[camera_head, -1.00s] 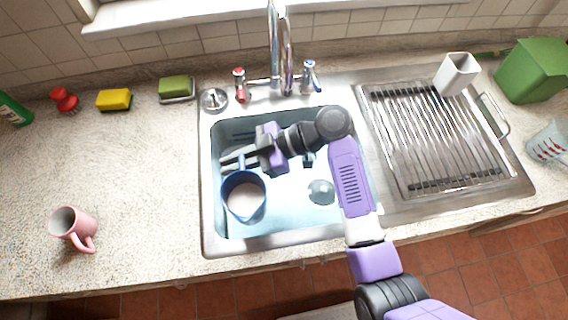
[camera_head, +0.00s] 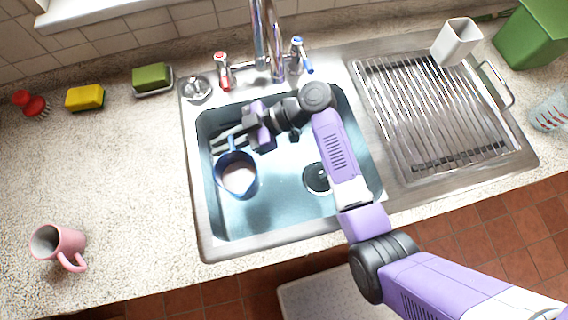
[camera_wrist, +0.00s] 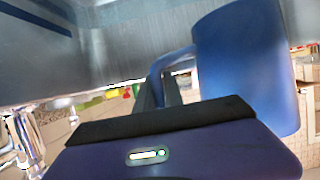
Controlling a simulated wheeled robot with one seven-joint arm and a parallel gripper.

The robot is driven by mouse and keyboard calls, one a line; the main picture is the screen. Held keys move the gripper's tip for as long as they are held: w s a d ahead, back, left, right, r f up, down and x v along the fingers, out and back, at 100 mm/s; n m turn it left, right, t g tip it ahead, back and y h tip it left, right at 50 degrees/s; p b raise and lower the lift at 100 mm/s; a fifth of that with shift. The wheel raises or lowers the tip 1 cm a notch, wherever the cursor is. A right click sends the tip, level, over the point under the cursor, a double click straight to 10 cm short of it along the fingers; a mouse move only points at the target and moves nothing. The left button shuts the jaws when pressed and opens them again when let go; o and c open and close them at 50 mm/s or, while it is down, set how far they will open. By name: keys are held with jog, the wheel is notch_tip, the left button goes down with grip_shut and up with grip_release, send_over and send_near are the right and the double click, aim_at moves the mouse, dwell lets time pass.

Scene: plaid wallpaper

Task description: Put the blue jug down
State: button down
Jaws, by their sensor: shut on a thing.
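The blue jug (camera_head: 237,176) is over the sink basin (camera_head: 290,205), in its left part, with a pale inside or contents showing from above. My gripper (camera_head: 226,143) is at the jug's back side, shut on it. In the wrist view the jug (camera_wrist: 245,65) fills the upper right, and its handle (camera_wrist: 170,62) runs to the dark fingers (camera_wrist: 158,92). Whether the jug's base touches the basin floor cannot be told.
The faucet (camera_head: 268,40) stands behind the basin. The draining rack (camera_head: 435,110) with a white cup (camera_head: 456,42) is at the right. A pink mug (camera_head: 60,246), a yellow sponge (camera_head: 85,97) and a green sponge (camera_head: 151,76) are on the left counter, which has free room.

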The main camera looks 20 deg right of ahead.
jog(key=shift+f, duration=5.6)
jog(key=shift+f, duration=0.15)
jog(key=c, duration=1.5)
grip_release()
jog(key=shift+o, duration=0.2)
jog(key=shift+p, duration=0.3)
jog(key=v, duration=0.7)
jog(key=shift+d, duration=0.3)
